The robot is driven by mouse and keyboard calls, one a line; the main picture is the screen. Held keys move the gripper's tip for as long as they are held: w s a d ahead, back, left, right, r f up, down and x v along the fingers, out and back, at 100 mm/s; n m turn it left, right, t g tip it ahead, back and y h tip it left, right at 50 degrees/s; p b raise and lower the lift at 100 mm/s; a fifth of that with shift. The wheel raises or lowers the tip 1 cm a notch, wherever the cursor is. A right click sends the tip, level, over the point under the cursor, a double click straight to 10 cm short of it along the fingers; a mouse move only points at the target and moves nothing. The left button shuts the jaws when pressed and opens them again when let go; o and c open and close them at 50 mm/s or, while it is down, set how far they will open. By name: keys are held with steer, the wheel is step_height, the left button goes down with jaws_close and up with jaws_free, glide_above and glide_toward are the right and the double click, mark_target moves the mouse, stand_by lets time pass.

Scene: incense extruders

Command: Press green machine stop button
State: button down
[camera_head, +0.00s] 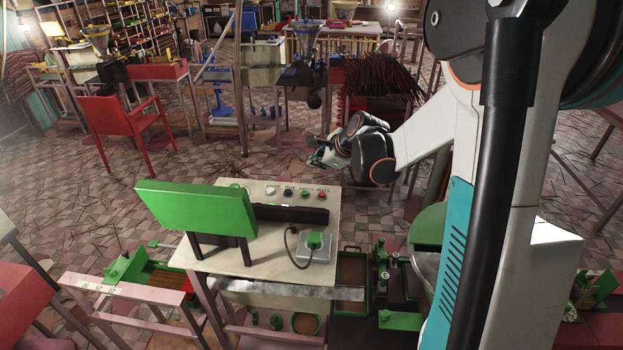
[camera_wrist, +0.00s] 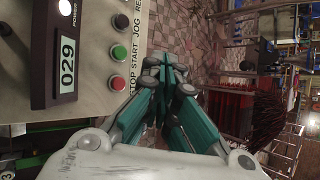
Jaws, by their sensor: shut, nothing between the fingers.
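The machine's panel is a cream metal top (camera_head: 270,262) under a green board (camera_head: 198,212). The red button labelled STOP (camera_wrist: 118,82) is in the wrist view, beside a green START button (camera_wrist: 119,52) and a dark JOG button (camera_wrist: 121,21). In the head view the red button (camera_head: 322,195) is at the right end of the button row. My gripper (camera_head: 318,158) is beyond the panel's far edge, above it and apart from the buttons. In the wrist view my gripper (camera_wrist: 166,62) is shut and empty, its fingertips to the right of the buttons.
A black box with a display reading 029 (camera_wrist: 67,62) stands beside the buttons. A grey box with a green plug-like piece (camera_head: 314,243) and a cable is on the panel top. A red chair (camera_head: 123,122) and a stack of dark red sticks (camera_head: 378,76) stand beyond.

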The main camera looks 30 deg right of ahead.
mark_target(320, 195)
steer(key=shift+w+d+m, duration=0.3)
steer(key=shift+d+m, duration=0.2)
steer(key=shift+d, duration=0.05)
steer(key=shift+f, duration=0.1)
steer(key=shift+f+b, duration=3)
steer(key=shift+f, duration=1.3)
steer(key=shift+f+b, duration=0.45)
steer(key=shift+f+b, duration=0.5)
steer(key=shift+r, duration=0.2)
steer(key=shift+r+p, duration=0.6)
steer(key=shift+r, duration=0.15)
